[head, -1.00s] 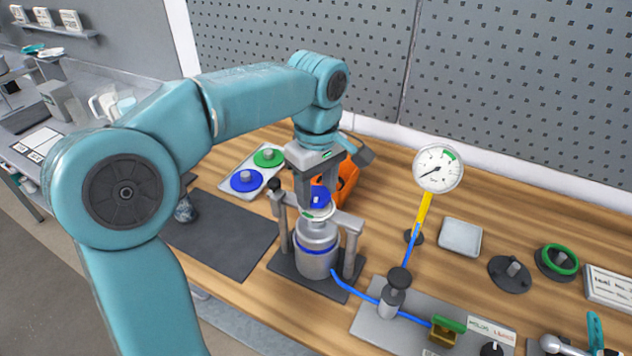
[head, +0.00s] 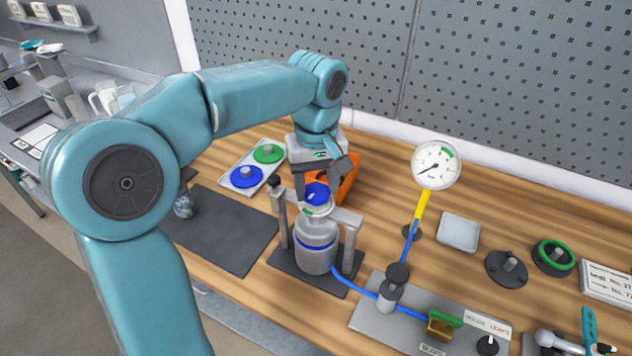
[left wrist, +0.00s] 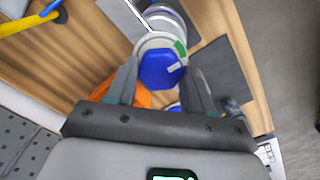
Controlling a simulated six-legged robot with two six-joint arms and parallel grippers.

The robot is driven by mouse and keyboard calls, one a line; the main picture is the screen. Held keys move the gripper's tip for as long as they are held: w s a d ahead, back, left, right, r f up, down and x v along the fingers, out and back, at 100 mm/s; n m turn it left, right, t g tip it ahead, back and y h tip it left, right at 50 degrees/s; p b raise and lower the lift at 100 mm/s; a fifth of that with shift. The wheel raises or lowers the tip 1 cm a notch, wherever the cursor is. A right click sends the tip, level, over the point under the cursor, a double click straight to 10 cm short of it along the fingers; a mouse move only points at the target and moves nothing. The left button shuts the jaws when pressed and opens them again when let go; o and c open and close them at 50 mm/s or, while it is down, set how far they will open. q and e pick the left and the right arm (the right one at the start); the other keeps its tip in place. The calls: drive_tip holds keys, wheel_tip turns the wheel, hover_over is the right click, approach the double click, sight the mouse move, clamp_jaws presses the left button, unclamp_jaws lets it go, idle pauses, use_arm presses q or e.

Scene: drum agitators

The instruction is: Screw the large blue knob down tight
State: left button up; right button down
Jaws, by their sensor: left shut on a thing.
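The large blue knob (head: 317,193) sits on top of the silver canister (head: 316,248), which stands in a grey clamp frame (head: 347,220). In the left wrist view the knob (left wrist: 160,68) shows its blue top with a pale mark, above a pale collar with a green patch. My left gripper (head: 317,195) comes down from above and is shut on the knob, one finger on each side of it. It also shows in the left wrist view (left wrist: 160,80). The knob's underside and thread are hidden. My right gripper is not in view.
A pressure gauge (head: 436,165) stands on a yellow and blue stem at the right. An orange object (head: 347,180) is close behind the gripper. A tray (head: 238,188) with a blue and a green disc lies behind left. A dark mat (head: 222,232) is left of the frame.

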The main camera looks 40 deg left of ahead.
sight(316, 191)
use_arm(q)
drive_tip(key=shift+r, duration=0.15)
drive_tip(key=o, duration=1)
drive_tip(key=shift+o, duration=0.2)
drive_tip(key=shift+s+d, duration=0.1)
drive_tip(key=shift+d, duration=0.05)
drive_tip(key=shift+r, duration=0.35)
wheel_tip(316, 191, up, 16)
drive_tip(key=p, duration=0.2)
drive_tip(key=shift+f, duration=0.15)
